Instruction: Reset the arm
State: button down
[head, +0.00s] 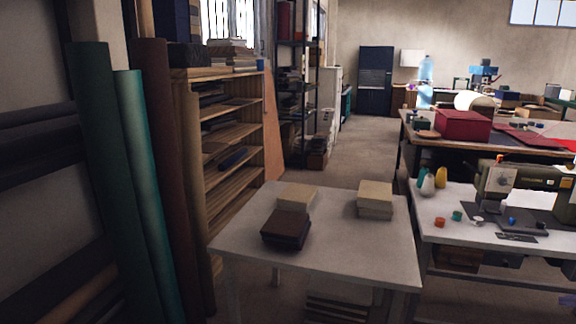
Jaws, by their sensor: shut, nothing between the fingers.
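Neither my arm nor my gripper shows in the head view. In front of me stands a small pale table (330,240). A dark brown block, perhaps a book or box (286,229), lies near its left front. A cream stack (297,197) sits just behind the dark block, and another cream stack (375,199) stands at the back right of the table.
Tall fabric rolls (140,185) lean at the left, beside a wooden shelf (232,135). A sewing table (455,215) with a sewing machine (510,180) and small spools stands at the right. A red box (462,126) sits behind it. An open aisle (345,150) runs back.

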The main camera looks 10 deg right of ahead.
jog(key=w+a+f+n+g+y, duration=0.1)
jog(key=w+a+f+n+y, duration=0.1)
jog(key=w+a+f, duration=0.55)
jog(key=w+a+f+n+g+y, duration=0.1)
jog(key=w+a+f+n+y, duration=0.15)
jog(key=w+a+f, duration=0.75)
jog(key=s+a+f+n+g+y+p, duration=0.15)
jog(key=a+f, duration=0.25)
jog(key=a, duration=0.5)
jog(key=s+a+f+n+g, duration=0.15)
jog(key=a+f, duration=0.25)
jog(key=a, duration=0.4)
jog(key=a+f+n+g, duration=0.1)
jog(key=a+f+n, duration=0.25)
jog(key=a, duration=0.55)
jog(key=s+a+f+n+g+p, duration=0.1)
jog(key=s+a+f+n+g, duration=0.3)
jog(key=a, duration=0.7)
jog(key=s+a+f+n, duration=0.1)
jog(key=s+a+f, duration=0.45)
jog(key=a, duration=0.55)
jog(key=s+a+f+n+g+h, duration=0.1)
jog(key=s+a+n+g, duration=0.1)
jog(key=s+a, duration=0.3)
jog(key=s+a+f+n+g+h+p, duration=0.1)
jog(key=s+a+n, duration=0.4)
jog(key=s, duration=0.7)
jog(key=shift+s+a+f+g, duration=0.15)
jog(key=shift+s+f+g, duration=0.3)
jog(key=shift+f, duration=0.2)
